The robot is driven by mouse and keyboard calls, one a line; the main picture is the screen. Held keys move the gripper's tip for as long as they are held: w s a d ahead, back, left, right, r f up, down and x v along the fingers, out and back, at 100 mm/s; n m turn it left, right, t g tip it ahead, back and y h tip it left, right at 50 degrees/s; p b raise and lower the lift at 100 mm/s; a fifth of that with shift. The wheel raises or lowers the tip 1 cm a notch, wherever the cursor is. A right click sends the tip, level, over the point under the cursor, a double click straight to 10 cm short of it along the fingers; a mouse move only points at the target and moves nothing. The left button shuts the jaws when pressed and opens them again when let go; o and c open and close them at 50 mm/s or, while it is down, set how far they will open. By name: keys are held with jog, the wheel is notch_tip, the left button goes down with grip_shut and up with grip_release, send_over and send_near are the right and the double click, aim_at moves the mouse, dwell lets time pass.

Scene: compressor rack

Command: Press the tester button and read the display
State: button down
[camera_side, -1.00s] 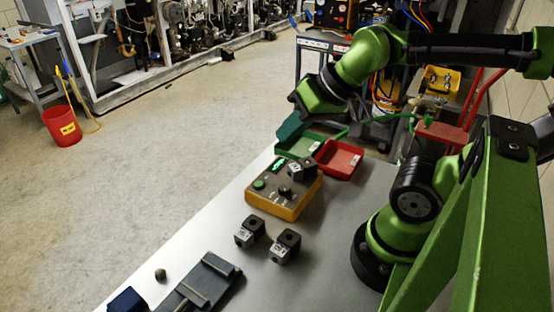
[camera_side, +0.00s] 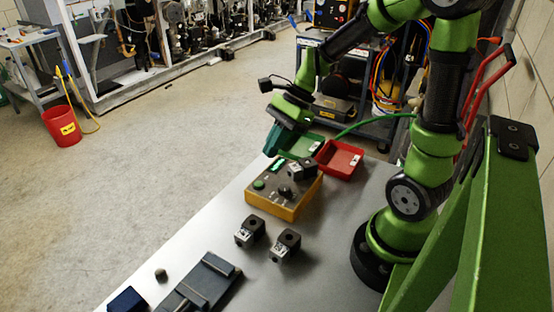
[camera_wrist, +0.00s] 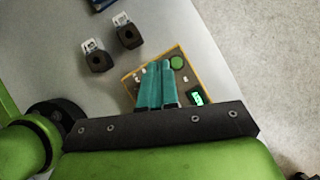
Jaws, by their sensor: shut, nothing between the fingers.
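The tester (camera_side: 284,192) is a yellow box with a grey top on the metal table. Its round green button (camera_side: 259,184) is at the left of the top, and its small lit green display (camera_side: 278,166) is at the back; its reading is too small to make out. A dark block with a pale label (camera_side: 301,169) sits on the tester's right part. My gripper (camera_side: 274,150), with teal fingers, is shut and empty above the tester's back edge. In the wrist view the fingers (camera_wrist: 157,66) cover part of the tester, beside the green button (camera_wrist: 177,62) and display (camera_wrist: 196,98).
Two similar labelled blocks (camera_side: 250,231) (camera_side: 285,245) stand in front of the tester. A green tray (camera_side: 308,145) and a red tray (camera_side: 339,159) lie behind it. A dark slotted fixture (camera_side: 205,283) is at the table's front.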

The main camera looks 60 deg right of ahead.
aim_at(261, 181)
jog(key=w+m, duration=0.1)
jog(key=m, duration=0.2)
jog(key=w+m+y, duration=0.1)
jog(key=m, duration=0.2)
jog(key=w+m+t+y, duration=0.1)
jog(key=m, duration=0.2)
jog(key=shift+w+a+r+m, duration=0.2)
jog(key=shift+r+m, duration=0.1)
jog(key=shift+r, duration=0.1)
jog(key=shift+f, duration=4.45)
jog(key=shift+f, duration=0.15)
jog(key=shift+f, duration=0.25)
